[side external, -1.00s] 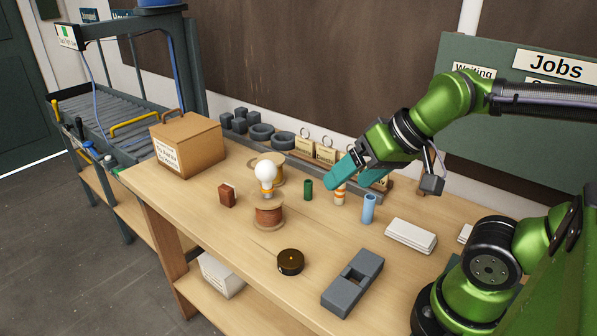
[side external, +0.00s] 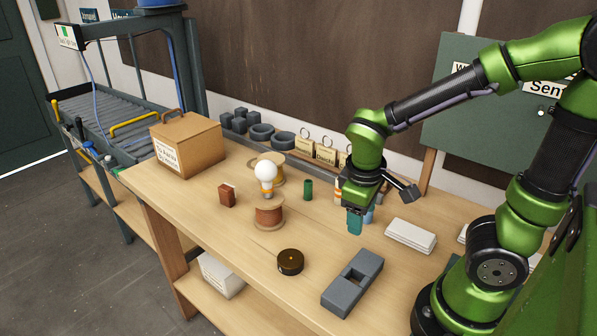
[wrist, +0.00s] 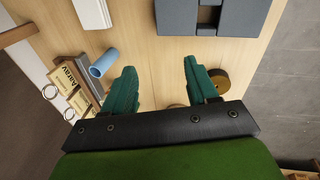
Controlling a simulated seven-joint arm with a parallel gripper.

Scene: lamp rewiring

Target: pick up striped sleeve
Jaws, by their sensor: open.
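The striped sleeve (side external: 337,190), orange and white, stands upright on the bench in the side view. Only a sliver of it shows past my wrist; the rest is hidden. I do not see it in the wrist view. My gripper (side external: 355,222) points down over the bench, in front of the sleeve. In the wrist view, its two teal fingers (wrist: 160,68) are spread apart with only bare bench between their tips. A light blue sleeve (side external: 369,214) is mostly hidden behind my gripper; it shows to the left of the fingers in the wrist view (wrist: 103,63).
A green sleeve (side external: 308,189), white bulb (side external: 265,173), copper spool (side external: 268,216) and red-brown block (side external: 227,195) stand to the left. A dark disc (side external: 290,261), grey slotted block (side external: 338,294) and white stack (side external: 411,236) lie nearer. Tags (side external: 325,154) line the back.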

